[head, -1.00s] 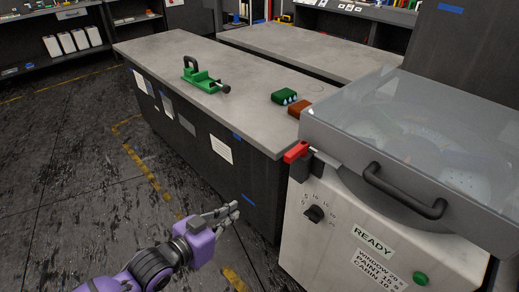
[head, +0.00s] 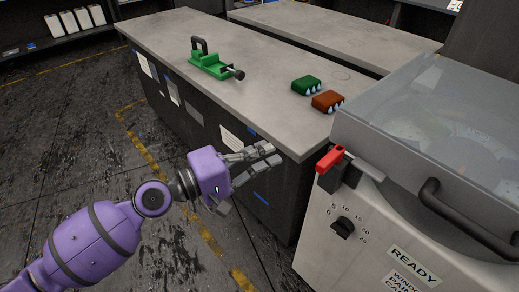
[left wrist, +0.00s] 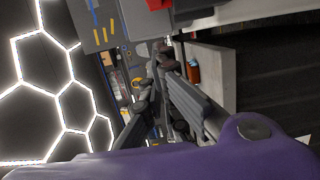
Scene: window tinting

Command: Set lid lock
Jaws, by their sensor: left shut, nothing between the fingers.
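The lid lock is a red lever (head: 331,160) on a dark latch block at the left front corner of the machine (head: 318,235). The grey see-through lid (head: 410,110) is down on the machine, with a dark handle (head: 450,215) at its front. My left gripper (head: 270,155) is shut and empty, left of the red lever and apart from it, in front of the bench side. In the left wrist view my fingers (left wrist: 165,62) reach away from the camera, and a red part (left wrist: 158,4) shows at the top edge. My right gripper is out of view.
A grey bench (head: 255,85) stands behind, bearing a green clamp-like tool (head: 212,66), a green block (head: 306,84) and a brown block (head: 327,101). A dark dial (head: 342,228) sits on the machine's front. The floor at the left is clear.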

